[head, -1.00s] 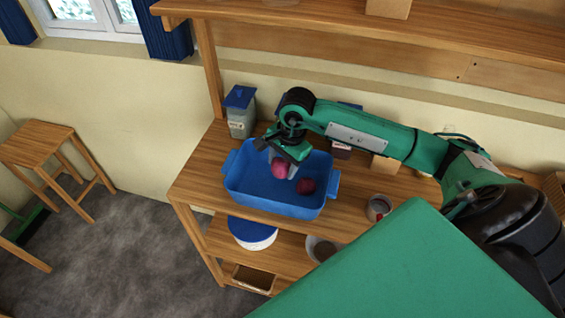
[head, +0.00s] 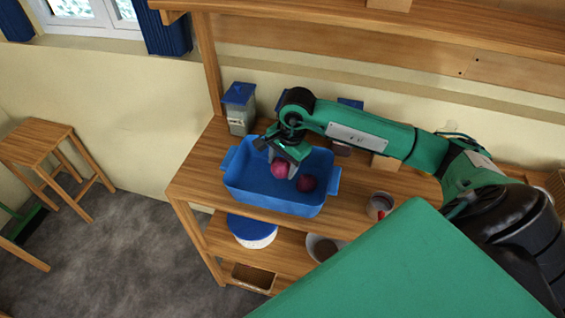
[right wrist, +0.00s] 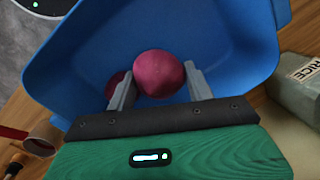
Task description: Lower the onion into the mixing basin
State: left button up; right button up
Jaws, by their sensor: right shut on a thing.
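The mixing basin (head: 260,203) is a blue tub with side handles on the wooden worktop. It also fills much of the right wrist view (right wrist: 75,45). My right gripper (head: 284,168) points down into the basin. It is shut on a red-purple onion (head: 279,170), which shows between its two fingers in the right wrist view (right wrist: 158,75). A second red-purple round thing (head: 307,184) lies in the basin to the right of the held onion; in the right wrist view it is partly hidden behind a finger. I cannot tell whether the held onion touches the basin floor. My left gripper is not in view.
A blue-lidded container (head: 238,107) stands behind the basin at the left; a box marked RICE (right wrist: 300,85) shows in the right wrist view. A small cup (head: 379,207) stands to the right. A shelf (head: 400,30) overhangs the back. A stool (head: 36,142) stands at the left.

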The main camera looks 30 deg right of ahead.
aim_at(283, 172)
jog(key=shift+f+b, duration=2)
jog(key=shift+f, duration=0.05)
dwell(0.7)
dwell(0.4)
jog(key=o, duration=1.1)
jog(key=shift+r, duration=0.1)
jog(key=r+b, duration=0.1)
jog(key=r, duration=0.3)
jog(key=s+d+r, duration=0.1)
jog(key=r, duration=0.3)
jog(key=r+b, duration=0.1)
jog(key=r, duration=0.3)
jog(key=shift+s+d+b, duration=0.15)
jog(key=shift+d+b, duration=0.15)
jog(key=shift+b, duration=0.05)
jog(key=shift+s+d+r, duration=0.1)
jog(key=shift+s+r, duration=0.05)
jog(key=shift+r, duration=0.55)
